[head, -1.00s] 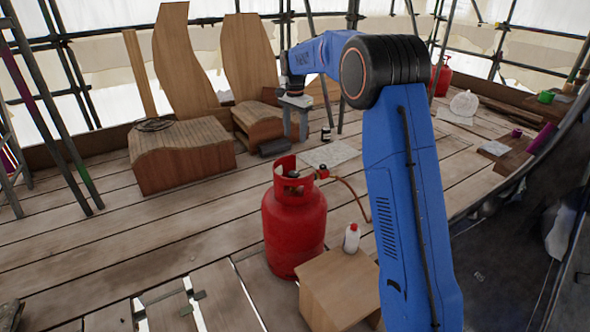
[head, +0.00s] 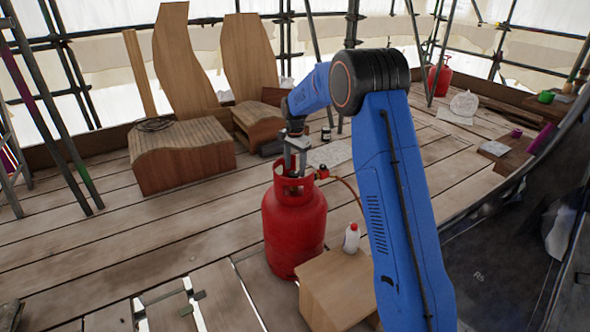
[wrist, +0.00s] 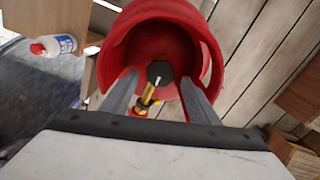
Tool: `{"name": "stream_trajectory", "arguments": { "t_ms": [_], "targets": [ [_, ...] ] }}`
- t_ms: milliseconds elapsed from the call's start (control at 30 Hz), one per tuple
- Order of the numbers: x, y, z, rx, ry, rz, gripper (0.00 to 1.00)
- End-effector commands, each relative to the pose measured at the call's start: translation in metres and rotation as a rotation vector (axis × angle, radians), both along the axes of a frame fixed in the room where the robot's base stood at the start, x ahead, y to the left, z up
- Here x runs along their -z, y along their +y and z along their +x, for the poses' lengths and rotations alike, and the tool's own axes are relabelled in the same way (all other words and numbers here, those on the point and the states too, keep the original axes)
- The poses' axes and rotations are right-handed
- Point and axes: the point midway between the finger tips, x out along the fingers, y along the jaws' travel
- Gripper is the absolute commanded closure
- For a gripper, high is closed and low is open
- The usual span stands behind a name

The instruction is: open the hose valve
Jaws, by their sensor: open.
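A red gas cylinder (head: 293,225) stands upright on the planks in front of me, with a collar around its top. In the wrist view, the dark valve knob (wrist: 160,73) sits inside the red collar (wrist: 213,55), with a white mark on its top and a yellow and red fitting (wrist: 148,97) beside it. A hose (head: 350,188) leads off to the right. My gripper (head: 295,172) points down at the collar. In the wrist view it is open, its two fingers (wrist: 160,85) on either side of the knob, with nothing held. I cannot tell how deep the fingertips are.
A wooden box (head: 335,285) stands just right of the cylinder with a white bottle (head: 351,238) on it. Curved wooden pieces (head: 180,155) stand at the back left. Another red cylinder (head: 440,77) is at the far right. The planks left of the cylinder are mostly clear.

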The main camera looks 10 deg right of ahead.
Motion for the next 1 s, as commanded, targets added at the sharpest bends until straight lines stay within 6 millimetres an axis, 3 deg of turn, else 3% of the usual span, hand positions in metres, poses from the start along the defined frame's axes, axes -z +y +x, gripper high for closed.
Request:
{"name": "stream_trajectory", "arguments": {
  "t_ms": [433, 467, 633, 1000],
  "targets": [
    [0.0115, 0.0, -0.0001, 0.0, 0.0, 0.0, 0.45],
    [0.0114, 0.0, -0.0001, 0.0, 0.0, 0.0, 0.47],
    [0.0113, -0.0001, -0.0001, 0.0, 0.0, 0.0, 0.86],
    [0.011, 0.0002, 0.0001, -0.046, 0.0, 0.0, 0.86]
  ]
}}
